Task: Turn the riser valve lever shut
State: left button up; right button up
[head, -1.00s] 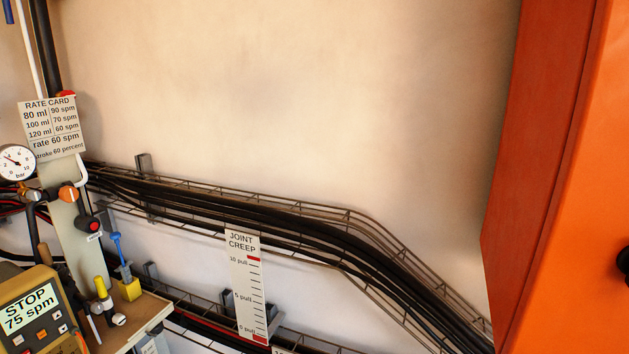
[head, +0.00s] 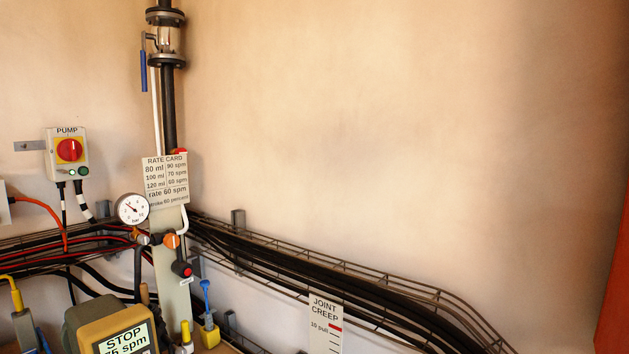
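A black vertical riser pipe (head: 168,110) runs up the wall at the upper left of the head view. Neither of my grippers is in view, and nothing touches the lever.
A rate card (head: 165,180) and pressure gauge (head: 132,209) stand below the pipe. A pump switch box (head: 68,152) is on the left wall. The yellow controller (head: 118,332) reads STOP. A cable tray (head: 300,272) runs along the wall. The wall above it is bare.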

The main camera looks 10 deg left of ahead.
aim_at(143, 52)
jog(key=u, duration=1.3)
